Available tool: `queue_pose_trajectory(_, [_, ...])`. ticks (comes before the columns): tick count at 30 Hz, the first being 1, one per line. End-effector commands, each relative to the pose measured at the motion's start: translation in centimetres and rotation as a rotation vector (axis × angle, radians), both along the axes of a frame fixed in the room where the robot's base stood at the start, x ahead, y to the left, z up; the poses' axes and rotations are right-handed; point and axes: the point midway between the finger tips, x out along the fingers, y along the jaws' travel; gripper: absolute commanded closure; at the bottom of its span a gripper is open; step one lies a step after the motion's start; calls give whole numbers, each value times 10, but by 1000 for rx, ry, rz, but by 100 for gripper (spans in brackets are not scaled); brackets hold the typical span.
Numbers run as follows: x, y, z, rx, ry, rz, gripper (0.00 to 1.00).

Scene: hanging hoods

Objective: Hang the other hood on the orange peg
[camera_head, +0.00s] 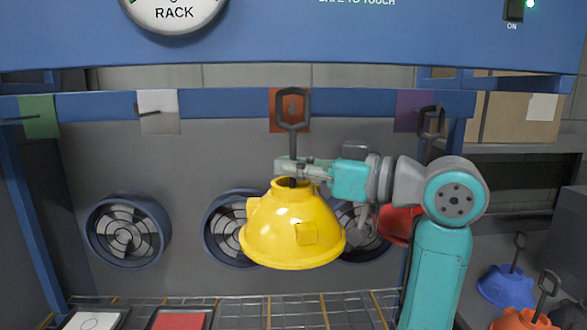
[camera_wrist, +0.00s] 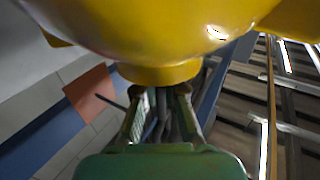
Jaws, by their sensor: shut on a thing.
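My gripper (camera_head: 286,168) is shut on the yellow hood (camera_head: 292,235), at the stem just above its neck. The hood hangs upright below the fingers, and its dark hook loop (camera_head: 292,92) stands up above them. In the head view the loop overlaps the orange plate (camera_head: 274,99), with the peg end (camera_head: 292,107) showing inside the loop. I cannot tell whether the peg passes through it. In the wrist view the yellow hood (camera_wrist: 160,25) fills the top, above my gripper (camera_wrist: 160,95); the orange plate (camera_wrist: 88,90) and its peg (camera_wrist: 112,102) are at left.
A red hood (camera_head: 397,225) hangs at the purple plate (camera_head: 408,110), partly hidden by my arm. The green (camera_head: 38,118) and white (camera_head: 158,103) plates have bare pegs. A blue hood (camera_head: 507,284) and an orange hood (camera_head: 524,318) sit lower right. A wire shelf (camera_head: 250,313) lies below.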

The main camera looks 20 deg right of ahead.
Motion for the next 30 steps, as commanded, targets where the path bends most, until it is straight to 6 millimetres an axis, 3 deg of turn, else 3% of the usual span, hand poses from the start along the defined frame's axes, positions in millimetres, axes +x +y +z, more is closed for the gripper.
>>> queue_pose_trajectory(30, [16, -7, -3, 1, -1, 0, 100])
